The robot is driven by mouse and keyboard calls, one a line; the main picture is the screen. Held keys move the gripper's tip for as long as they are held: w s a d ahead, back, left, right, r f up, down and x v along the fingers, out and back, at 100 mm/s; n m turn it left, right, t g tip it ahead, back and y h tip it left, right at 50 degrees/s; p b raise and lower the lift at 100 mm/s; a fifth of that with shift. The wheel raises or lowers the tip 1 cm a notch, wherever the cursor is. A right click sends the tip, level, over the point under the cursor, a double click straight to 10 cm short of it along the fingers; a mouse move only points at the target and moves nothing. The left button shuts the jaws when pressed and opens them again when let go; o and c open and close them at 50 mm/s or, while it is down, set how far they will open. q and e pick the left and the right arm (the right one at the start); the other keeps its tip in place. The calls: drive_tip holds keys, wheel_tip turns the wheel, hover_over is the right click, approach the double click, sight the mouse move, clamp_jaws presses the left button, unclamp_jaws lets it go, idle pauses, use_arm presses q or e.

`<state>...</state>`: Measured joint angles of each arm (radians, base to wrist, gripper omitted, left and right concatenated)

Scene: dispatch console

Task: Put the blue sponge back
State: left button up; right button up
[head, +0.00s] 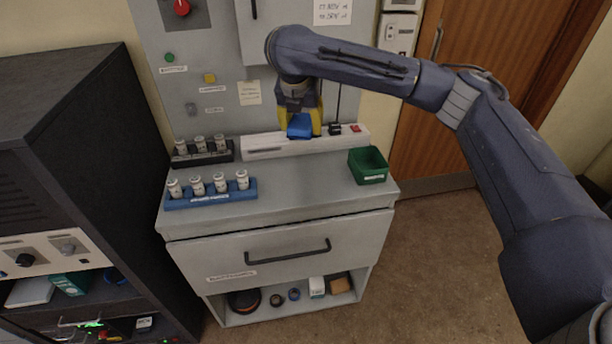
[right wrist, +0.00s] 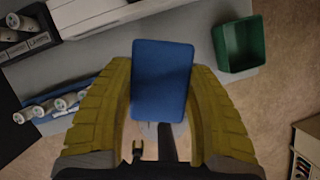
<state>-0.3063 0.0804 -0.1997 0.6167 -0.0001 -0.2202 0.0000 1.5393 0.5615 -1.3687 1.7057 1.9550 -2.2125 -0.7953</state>
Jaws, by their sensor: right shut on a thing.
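The blue sponge (head: 300,126) is held above the back of the grey counter (head: 290,187) in the head view. My right gripper (head: 301,122) is shut on it, with a yellow finger on each side. In the right wrist view the blue sponge (right wrist: 162,80) sits between the two yellow fingers of my right gripper (right wrist: 163,95). The green bin (head: 368,166) stands at the right end of the counter, to the right of the sponge; it looks empty, and it also shows in the right wrist view (right wrist: 240,44). My left gripper is not in view.
A blue rack (head: 211,199) and a black rack (head: 203,157) with white vials stand on the left of the counter. A white power strip (head: 270,147) runs along the back. The counter's middle is clear. A dark cabinet (head: 75,130) stands left; an open shelf (head: 262,314) holds small items below.

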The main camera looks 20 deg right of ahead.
sight(304, 177)
wheel_tip(304, 177, down, 18)
drive_tip(key=shift+r, duration=0.25)
idle(0.5)
drive_tip(key=shift+f, duration=0.15)
drive_tip(key=o, duration=1.1)
drive_tip(key=shift+s+r, duration=0.1)
drive_tip(key=shift+r, duration=0.5)
drive_tip(key=v, duration=1.1)
drive_tip(key=shift+s, duration=0.15)
